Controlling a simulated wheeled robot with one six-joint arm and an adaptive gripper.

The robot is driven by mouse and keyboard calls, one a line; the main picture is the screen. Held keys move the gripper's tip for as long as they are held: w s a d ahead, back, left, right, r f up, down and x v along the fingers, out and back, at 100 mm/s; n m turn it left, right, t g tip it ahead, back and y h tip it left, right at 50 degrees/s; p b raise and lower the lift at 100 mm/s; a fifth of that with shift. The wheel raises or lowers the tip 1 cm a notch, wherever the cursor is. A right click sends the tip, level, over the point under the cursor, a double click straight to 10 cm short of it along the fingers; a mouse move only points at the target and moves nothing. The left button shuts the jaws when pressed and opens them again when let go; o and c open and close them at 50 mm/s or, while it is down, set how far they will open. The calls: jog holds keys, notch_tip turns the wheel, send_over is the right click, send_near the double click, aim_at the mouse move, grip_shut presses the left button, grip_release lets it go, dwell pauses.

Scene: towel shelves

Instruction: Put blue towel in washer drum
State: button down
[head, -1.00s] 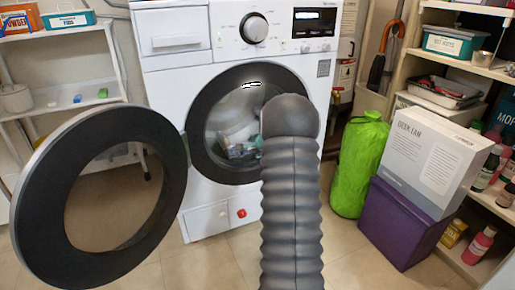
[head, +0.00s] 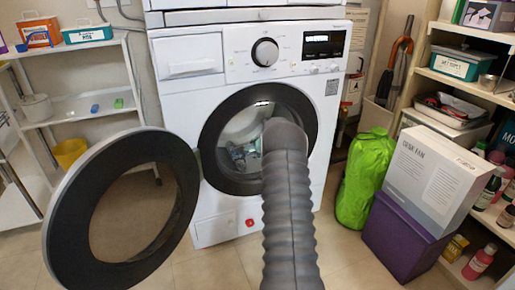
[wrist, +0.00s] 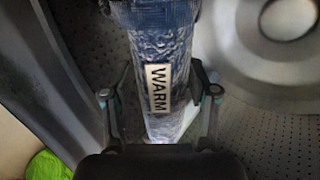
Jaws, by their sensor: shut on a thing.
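The white washer (head: 190,110) stands in the middle of the head view. Its round dark-rimmed door (head: 70,215) is swung open to the left. The wrist view looks into the grey perforated washer drum (wrist: 85,40). The blue towel (wrist: 160,35), a dark blue roll with a label reading WARM, lies between the fingers of my gripper (wrist: 160,95), which is shut on it. The towel's far end runs out of the picture. In the head view my grey ribbed arm covers part of the drum opening, and the towel cannot be made out clearly there.
The open door fills the left front. A green bag (head: 365,185), a purple box (head: 400,240) and a white fan box (head: 432,175) stand to the right beside a loaded shelf (head: 465,85). A white rack (head: 85,105) is at the left. Some floor is clear before the washer.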

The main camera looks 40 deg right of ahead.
jog(key=w+d+p, duration=0.1)
jog(key=w+p, duration=0.3)
jog(key=w, duration=0.3)
jog(key=shift+d, duration=0.35)
jog(key=shift+w, duration=0.1)
jog(key=shift+c, duration=1.2)
grip_release()
jog(key=shift+r, duration=0.1)
jog(key=shift+f, duration=0.2)
